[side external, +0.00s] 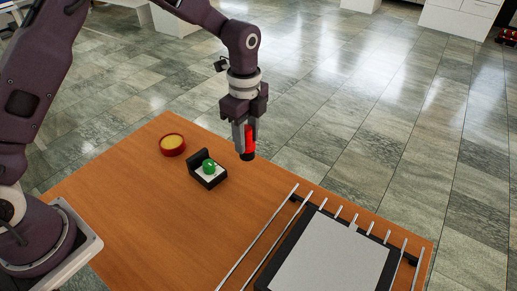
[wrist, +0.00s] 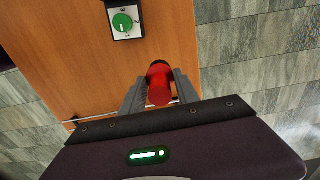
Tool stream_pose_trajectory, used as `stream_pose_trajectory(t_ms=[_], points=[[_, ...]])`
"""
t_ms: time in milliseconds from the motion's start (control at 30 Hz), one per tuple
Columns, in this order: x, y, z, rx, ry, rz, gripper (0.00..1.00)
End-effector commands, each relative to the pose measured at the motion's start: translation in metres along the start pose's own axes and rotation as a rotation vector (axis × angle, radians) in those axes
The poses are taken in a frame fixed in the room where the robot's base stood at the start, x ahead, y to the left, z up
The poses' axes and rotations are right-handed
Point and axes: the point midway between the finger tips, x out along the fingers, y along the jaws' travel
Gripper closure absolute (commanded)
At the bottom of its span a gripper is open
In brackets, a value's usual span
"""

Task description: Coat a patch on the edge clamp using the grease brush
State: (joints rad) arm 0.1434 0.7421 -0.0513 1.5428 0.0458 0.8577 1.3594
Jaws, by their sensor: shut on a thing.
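The grease brush, as I take it, is a red cylinder with a black end (side external: 249,138), also seen in the wrist view (wrist: 160,86). My gripper (side external: 244,137) is shut on it and holds it above the table's far right edge, black end down. In the wrist view the brush sits between my two grey fingers (wrist: 160,92). No bristles can be made out. I cannot tell for certain which part is the edge clamp; a black frame with a pale plate and several silver rods (side external: 328,255) lies at the table's lower right, apart from the brush.
A round red pot with yellow contents (side external: 173,145) stands on the wooden table (side external: 150,215). A black-and-white box with a green knob (side external: 209,170) stands between pot and gripper, also in the wrist view (wrist: 123,22). The table's left middle is clear. Tiled floor lies beyond.

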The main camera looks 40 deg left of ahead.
Motion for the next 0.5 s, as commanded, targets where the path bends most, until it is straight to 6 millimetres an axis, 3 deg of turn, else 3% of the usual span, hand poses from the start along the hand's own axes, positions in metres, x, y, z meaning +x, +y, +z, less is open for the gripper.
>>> stream_pose_trajectory(t_ms=[33,167,300,400,500], points=[[0.000,-0.004,0.024,-0.011,0.000,0.000,1.00],[0.001,-0.009,0.092,-0.014,0.000,0.000,1.00],[0.002,-0.001,0.172,-0.014,0.000,0.000,1.00],[0.002,0.011,0.220,-0.011,0.000,0.000,1.00],[0.003,0.023,0.252,-0.007,0.001,0.000,1.00]])
